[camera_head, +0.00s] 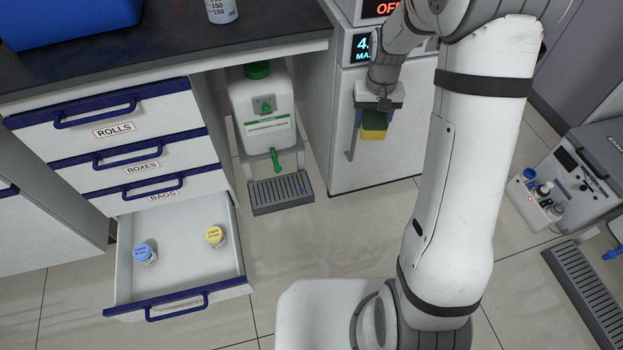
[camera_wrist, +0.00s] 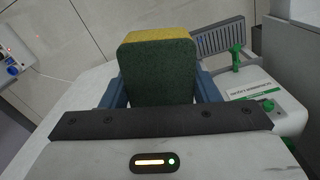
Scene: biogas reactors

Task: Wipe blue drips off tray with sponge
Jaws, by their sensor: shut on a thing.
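My gripper (camera_head: 377,104) is shut on a sponge (camera_head: 374,128) with a yellow layer and a dark green layer. It holds the sponge in the air in front of the white cabinet, to the right of the tray. In the wrist view the sponge (camera_wrist: 158,72) sits between the blue fingers (camera_wrist: 160,92). A grey slatted tray (camera_head: 272,196) lies on the floor below the green tap of a white canister. A small bluish spot shows near its right side; further drips are too small to tell. The tray also shows in the wrist view (camera_wrist: 210,42), apart from the sponge.
The white canister (camera_head: 262,112) stands under the counter behind the tray. An open drawer (camera_head: 190,262) with a blue-lidded jar (camera_head: 145,254) and a yellow-lidded jar (camera_head: 214,237) juts out at left. A second slatted tray (camera_head: 588,292) lies at right. Floor before the cabinet is clear.

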